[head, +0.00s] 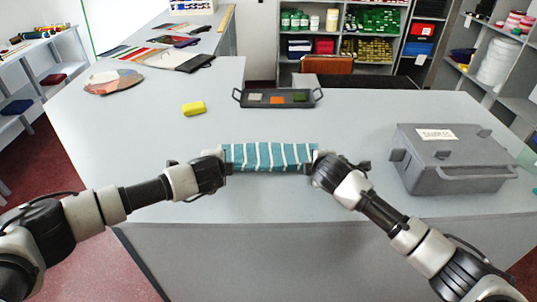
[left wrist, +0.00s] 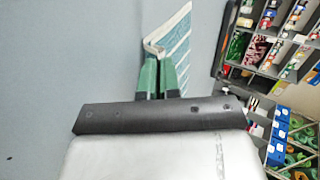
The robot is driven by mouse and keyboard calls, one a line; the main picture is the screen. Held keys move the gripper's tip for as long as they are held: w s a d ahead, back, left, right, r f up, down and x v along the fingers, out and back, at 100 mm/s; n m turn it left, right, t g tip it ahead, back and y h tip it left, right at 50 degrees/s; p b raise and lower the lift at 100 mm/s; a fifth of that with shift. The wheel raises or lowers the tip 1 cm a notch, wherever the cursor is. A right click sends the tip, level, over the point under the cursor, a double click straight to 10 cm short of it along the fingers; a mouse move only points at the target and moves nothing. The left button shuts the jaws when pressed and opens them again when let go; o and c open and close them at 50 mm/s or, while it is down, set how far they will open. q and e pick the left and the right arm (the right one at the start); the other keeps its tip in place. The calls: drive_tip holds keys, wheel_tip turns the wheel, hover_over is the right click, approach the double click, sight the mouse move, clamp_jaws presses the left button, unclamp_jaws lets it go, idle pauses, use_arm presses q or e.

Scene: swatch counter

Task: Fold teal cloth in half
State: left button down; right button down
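The teal cloth (head: 268,157) with white stripes lies as a narrow band across the counter between my two grippers in the head view. My left gripper (head: 228,167) is at its near left corner. In the left wrist view, the green fingers of my left gripper (left wrist: 157,70) are close together, with the pale edge of the cloth (left wrist: 176,32) bunched up at their tips. My right gripper (head: 314,167) is at the near right corner of the cloth and appears to touch it. Its fingers are too small and hidden to show whether they are closed.
A grey samples case (head: 453,160) stands on the counter (head: 120,150) at the right. A dark tray (head: 278,105) with several colored pieces lies behind the cloth. A yellow block (head: 194,108) and a round patterned fabric piece (head: 113,82) lie at back left. Counter around the cloth is clear.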

use_arm(q)
drive_tip(key=shift+s+f, duration=0.1)
use_arm(e)
drive_tip(key=shift+s+f, duration=0.1)
use_arm(q)
drive_tip(key=shift+a, duration=0.1)
drive_tip(key=c, duration=1)
unclamp_jaws()
use_arm(e)
drive_tip(key=c, duration=1)
unclamp_jaws()
use_arm(q)
drive_tip(key=shift+s+r, duration=0.1)
drive_tip(key=shift+r, duration=0.2)
use_arm(e)
drive_tip(key=shift+s+r, duration=0.1)
drive_tip(key=shift+r, duration=0.3)
use_arm(q)
drive_tip(key=s+r, duration=0.5)
drive_tip(key=r, duration=0.3)
drive_tip(key=shift+s+r, duration=0.15)
drive_tip(key=shift+s, duration=0.25)
use_arm(e)
drive_tip(key=s+r, duration=0.5)
drive_tip(key=r, duration=0.3)
drive_tip(key=shift+s, duration=0.4)
drive_tip(key=shift+r, duration=0.1)
